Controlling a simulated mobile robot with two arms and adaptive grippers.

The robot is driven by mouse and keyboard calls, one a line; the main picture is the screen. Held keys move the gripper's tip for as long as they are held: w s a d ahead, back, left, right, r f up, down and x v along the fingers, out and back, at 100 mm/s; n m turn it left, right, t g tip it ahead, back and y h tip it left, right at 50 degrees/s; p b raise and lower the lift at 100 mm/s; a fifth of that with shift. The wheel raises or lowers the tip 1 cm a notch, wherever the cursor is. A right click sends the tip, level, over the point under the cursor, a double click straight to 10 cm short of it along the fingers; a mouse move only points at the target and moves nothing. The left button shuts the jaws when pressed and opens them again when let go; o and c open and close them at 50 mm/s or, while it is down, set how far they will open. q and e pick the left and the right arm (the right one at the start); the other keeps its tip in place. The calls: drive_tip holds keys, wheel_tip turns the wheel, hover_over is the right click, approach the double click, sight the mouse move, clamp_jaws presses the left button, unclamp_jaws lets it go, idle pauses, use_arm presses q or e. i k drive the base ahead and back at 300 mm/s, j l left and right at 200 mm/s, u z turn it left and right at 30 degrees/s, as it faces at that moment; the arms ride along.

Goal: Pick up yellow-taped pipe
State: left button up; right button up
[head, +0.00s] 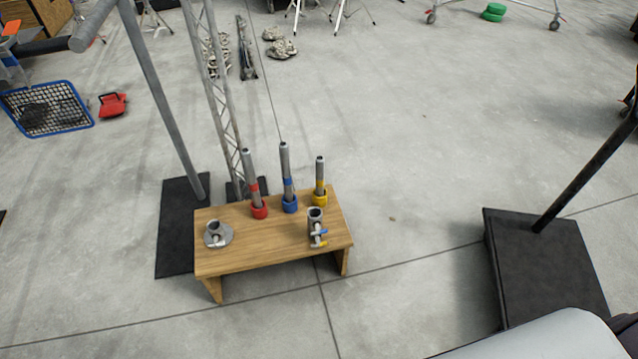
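The yellow-taped pipe (319,178) stands upright in a yellow ring holder (319,200) at the right of a small wooden table (265,254). A blue-taped pipe (286,165) and a red-taped pipe (251,175) stand in matching blue and red holders to its left. A metal fitting with a small blue and yellow handle (317,230) is in front of the yellow holder. A round flanged metal base (217,235) is at the table's left front. Neither gripper is in view; a grey rounded part of mine shows at the bottom right.
A black base plate (175,230) with a grey pole and a lattice truss (216,90) stand close behind and left of the table. A black box (545,265) with a slanted dark pole is at the right. Floor between table and box is clear.

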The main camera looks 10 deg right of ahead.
sight(319, 161)
drive_tip(key=i+l, duration=1.15)
drive_tip(key=i, duration=0.2)
